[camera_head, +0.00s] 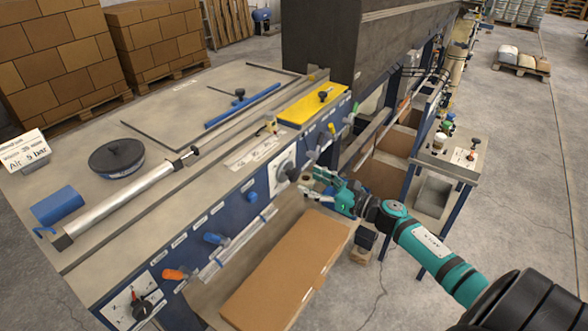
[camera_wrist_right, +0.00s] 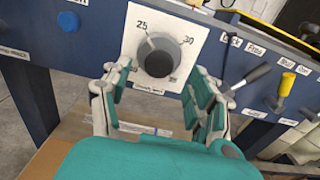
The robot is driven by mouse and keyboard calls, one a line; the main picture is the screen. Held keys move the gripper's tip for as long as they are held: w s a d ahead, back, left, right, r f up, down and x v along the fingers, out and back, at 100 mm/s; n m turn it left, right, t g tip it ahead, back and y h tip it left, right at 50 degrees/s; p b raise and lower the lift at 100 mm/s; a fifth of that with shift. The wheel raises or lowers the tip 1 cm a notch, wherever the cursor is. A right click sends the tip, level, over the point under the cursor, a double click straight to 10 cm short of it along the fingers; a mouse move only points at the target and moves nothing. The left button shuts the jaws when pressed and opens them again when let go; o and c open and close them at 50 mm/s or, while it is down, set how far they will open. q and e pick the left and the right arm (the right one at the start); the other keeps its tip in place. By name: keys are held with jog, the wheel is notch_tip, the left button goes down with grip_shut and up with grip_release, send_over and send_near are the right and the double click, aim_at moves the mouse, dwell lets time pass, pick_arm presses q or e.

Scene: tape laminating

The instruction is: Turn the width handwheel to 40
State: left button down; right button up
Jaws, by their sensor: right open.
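The width handwheel (camera_wrist_right: 158,60) is a dark grey round knob on a white square dial plate (camera_wrist_right: 140,28) on the blue front panel. In the right wrist view the dial reads 25 at upper left and 30 at upper right, and a lower mark is partly hidden. The plate also shows in the head view (camera_head: 277,180). My right gripper (camera_head: 320,186) is open in front of the handwheel. In the right wrist view its teal fingers (camera_wrist_right: 158,84) are spread to either side of the knob, with nothing held. I cannot tell whether they touch it. My left gripper is out of view.
A lever (camera_wrist_right: 250,76) stands right of the dial, close to the right finger. Blue (camera_head: 215,239) and orange (camera_head: 176,274) handles project from the panel further left. A cardboard box (camera_head: 285,270) lies below the panel. A small control stand (camera_head: 450,155) is at right.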

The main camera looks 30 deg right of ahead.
aim_at(297, 175)
jog(key=p+x, duration=0.1)
jog(key=x, duration=0.5)
jog(key=c, duration=1.2)
jog(key=shift+o, duration=0.2)
